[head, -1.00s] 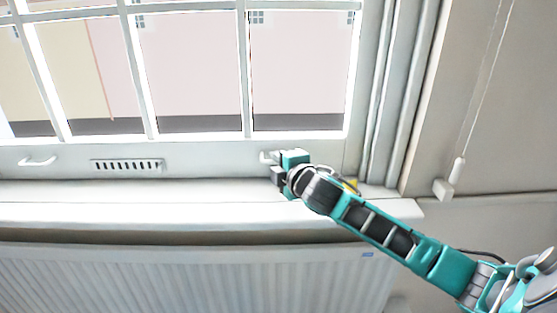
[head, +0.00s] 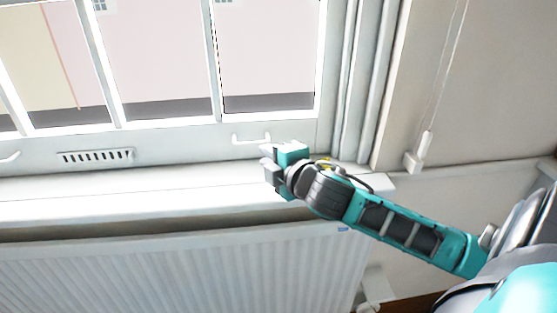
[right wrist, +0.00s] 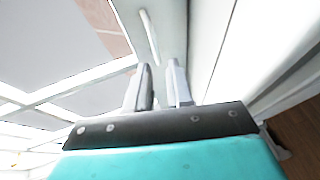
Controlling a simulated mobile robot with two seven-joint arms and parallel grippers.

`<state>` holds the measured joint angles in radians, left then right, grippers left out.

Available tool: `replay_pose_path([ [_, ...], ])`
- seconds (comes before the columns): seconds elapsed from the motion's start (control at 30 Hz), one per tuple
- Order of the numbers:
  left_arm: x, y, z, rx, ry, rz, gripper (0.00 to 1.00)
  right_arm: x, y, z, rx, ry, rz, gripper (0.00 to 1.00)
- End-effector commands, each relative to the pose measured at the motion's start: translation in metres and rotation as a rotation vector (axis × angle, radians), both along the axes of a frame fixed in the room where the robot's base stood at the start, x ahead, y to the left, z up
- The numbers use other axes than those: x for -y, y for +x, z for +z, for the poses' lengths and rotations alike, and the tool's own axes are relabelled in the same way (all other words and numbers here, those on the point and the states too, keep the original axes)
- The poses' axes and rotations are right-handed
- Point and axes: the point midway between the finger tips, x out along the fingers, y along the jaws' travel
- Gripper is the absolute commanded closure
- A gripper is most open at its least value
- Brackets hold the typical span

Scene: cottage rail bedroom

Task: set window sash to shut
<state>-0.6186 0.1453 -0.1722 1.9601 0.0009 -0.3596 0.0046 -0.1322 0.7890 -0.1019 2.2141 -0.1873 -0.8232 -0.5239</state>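The white window sash (head: 190,138) has glazing bars and a broad bottom rail. The rail lies along the sill, and I can make out no clear gap between them. A white pull handle (head: 251,139) is on the rail's right part; another (head: 10,157) is at the left edge. My right gripper (head: 267,161) is just below the right handle, apart from it. In the right wrist view, its two fingers (right wrist: 158,80) are parted with nothing between them, and a white handle (right wrist: 149,36) shows beyond the tips. My left gripper is not in view.
The white sill (head: 150,194) runs below the sash, above a ribbed radiator (head: 190,265). A slotted vent (head: 96,156) is on the rail. A blind cord with a white pull (head: 425,145) hangs on the wall at right.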

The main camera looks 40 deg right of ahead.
Motion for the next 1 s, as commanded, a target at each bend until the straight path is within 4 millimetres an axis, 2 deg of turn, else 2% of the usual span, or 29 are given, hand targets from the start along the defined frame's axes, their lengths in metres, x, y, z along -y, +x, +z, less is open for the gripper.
replay_pose_path([
  [0.1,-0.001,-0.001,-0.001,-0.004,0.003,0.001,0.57,-0.003,-0.017,0.004,-0.001,0.0,0.002,0.79],
  [0.3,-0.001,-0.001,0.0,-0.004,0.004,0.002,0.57,-0.005,-0.032,0.008,0.001,-0.001,0.0,0.79],
  [1.0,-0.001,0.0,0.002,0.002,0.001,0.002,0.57,-0.006,-0.036,0.007,-0.002,0.008,-0.003,0.79],
])
